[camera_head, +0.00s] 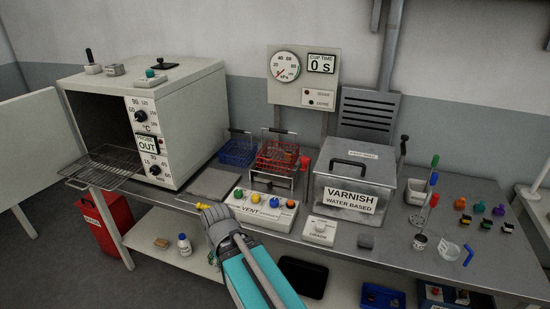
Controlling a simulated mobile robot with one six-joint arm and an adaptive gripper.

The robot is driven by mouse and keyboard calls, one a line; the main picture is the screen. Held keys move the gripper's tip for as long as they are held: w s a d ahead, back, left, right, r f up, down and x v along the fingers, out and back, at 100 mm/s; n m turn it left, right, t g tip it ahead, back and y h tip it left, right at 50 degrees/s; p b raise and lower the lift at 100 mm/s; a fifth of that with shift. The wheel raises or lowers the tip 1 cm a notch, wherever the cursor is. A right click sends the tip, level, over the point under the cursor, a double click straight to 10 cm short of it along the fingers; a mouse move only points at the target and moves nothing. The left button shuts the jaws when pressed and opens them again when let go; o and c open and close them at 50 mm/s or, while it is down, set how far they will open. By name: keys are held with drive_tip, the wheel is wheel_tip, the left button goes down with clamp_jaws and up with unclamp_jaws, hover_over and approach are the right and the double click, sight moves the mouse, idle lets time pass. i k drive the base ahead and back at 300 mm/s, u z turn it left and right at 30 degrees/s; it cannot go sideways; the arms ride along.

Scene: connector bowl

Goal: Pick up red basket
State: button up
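The red basket (276,157) is a wire basket with a tall handle, on a metal stand at the back middle of the bench. Small items seem to lie inside it, too small to make out. My gripper (203,207) is at the bench's front edge, lower left of the red basket and well apart from it. I see the gripper from behind, with a small yellow part at its tip. Its fingers are mostly hidden, so I cannot tell whether it is open or shut.
A blue wire basket (237,153) stands just left of the red one. A valve box with coloured buttons (262,209) sits in front. A varnish tank (352,187) stands to the right. An open oven (150,115) with a pulled-out rack (103,167) is at left.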

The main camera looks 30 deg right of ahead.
sight(278, 146)
drive_tip(key=z, duration=0.1)
drive_tip(key=i, duration=0.95)
drive_tip(key=u, duration=0.05)
